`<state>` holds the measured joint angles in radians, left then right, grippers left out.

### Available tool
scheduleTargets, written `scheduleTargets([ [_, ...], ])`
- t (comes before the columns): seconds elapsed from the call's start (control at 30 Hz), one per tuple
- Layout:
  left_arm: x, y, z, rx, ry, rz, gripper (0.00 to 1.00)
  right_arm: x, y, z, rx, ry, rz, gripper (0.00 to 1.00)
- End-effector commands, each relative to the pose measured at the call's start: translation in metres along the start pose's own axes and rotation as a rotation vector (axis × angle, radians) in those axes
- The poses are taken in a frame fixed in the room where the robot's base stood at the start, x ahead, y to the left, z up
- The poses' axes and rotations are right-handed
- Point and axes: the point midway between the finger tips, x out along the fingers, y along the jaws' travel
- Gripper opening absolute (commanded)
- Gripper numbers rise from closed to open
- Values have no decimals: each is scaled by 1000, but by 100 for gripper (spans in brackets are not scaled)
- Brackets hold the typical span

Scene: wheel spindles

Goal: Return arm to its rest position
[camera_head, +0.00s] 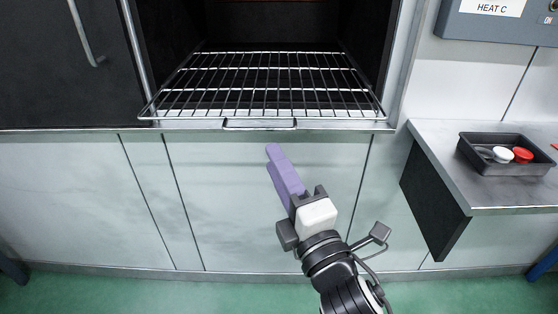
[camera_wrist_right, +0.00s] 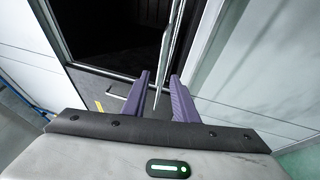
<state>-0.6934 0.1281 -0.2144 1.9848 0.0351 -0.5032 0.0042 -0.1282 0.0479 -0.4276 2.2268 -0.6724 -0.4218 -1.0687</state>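My right gripper (camera_head: 275,152) reaches in from the bottom right of the head view, its purple fingers pointing up toward the oven, in front of the pale cabinet panels. In the right wrist view, the two purple fingers (camera_wrist_right: 160,88) stand apart with a gap between them. I see nothing held in them. A thin metal bar shows beyond the gap; I cannot tell its distance. In the head view the fingers appear just below the wire rack's front handle (camera_head: 260,125), with no visible contact. My left arm and gripper are not in view.
The wire rack (camera_head: 265,87) lies level in the dark open oven, its front edge at the opening. At right, a metal side shelf (camera_head: 470,198) holds a black tray (camera_head: 505,168) with a white and a red knob-like part. A grey control box (camera_head: 500,22) is above. Green floor lies below.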

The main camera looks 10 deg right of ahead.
Motion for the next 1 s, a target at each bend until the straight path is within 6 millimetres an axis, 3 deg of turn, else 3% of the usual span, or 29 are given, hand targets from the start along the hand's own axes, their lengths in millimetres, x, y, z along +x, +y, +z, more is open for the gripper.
scheduleTargets([
  [0.37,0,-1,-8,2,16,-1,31,-1,-2,2,8,-4,-8,26],
  [0.47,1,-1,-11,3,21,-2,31,-7,-20,12,84,-34,-74,26],
  [0.53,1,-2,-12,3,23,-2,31,-18,-46,26,199,-84,-171,26],
  [0.67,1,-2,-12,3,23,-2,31,-64,-117,57,520,-253,-433,26],
  [0.8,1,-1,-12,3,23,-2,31,-132,-177,72,829,-473,-684,26],
  [1.0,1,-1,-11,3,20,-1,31,-206,-216,73,1072,-719,-897,26],
])
